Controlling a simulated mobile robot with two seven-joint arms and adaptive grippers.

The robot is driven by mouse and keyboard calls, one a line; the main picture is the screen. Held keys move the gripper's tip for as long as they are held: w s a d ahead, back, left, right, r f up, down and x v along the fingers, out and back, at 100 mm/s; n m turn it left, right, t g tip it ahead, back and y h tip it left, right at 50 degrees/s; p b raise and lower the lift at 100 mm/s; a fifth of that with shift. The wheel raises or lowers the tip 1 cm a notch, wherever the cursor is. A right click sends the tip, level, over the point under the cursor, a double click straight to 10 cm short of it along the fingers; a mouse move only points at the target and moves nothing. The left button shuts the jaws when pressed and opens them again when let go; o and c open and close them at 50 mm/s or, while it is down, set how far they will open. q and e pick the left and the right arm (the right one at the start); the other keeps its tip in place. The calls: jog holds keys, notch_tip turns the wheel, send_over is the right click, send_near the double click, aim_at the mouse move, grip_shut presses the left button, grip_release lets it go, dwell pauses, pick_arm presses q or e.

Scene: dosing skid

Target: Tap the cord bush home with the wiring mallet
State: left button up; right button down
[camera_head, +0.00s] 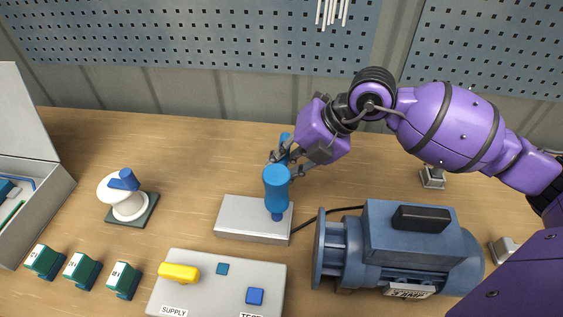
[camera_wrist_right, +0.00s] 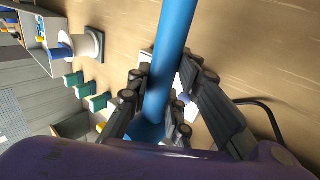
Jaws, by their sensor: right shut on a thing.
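The blue wiring mallet (camera_head: 276,180) is held in my right gripper (camera_head: 289,164), which is shut on its handle. Its head points down over the pale grey block (camera_head: 247,217). A small blue piece, likely the cord bush (camera_head: 277,216), shows just under the mallet head at the block's right end; I cannot tell whether they touch. My left gripper is not in view.
A blue motor (camera_head: 395,245) with a black cord stands right of the block. A SUPPLY panel (camera_head: 218,280) with a yellow handle lies in front. Several green blocks (camera_head: 82,268), a white spool (camera_head: 128,203) and an open grey case (camera_head: 40,205) are at left.

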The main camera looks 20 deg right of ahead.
notch_tip(320, 180, down, 5)
jog(key=shift+f+b, duration=0.15)
jog(key=shift+b, duration=0.8)
notch_tip(320, 180, up, 4)
jog(key=p, duration=0.2)
jog(key=shift+p, duration=0.3)
jog(key=shift+r, duration=0.25)
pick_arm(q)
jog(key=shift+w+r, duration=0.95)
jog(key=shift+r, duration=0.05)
pick_arm(e)
jog(key=shift+f, duration=0.1)
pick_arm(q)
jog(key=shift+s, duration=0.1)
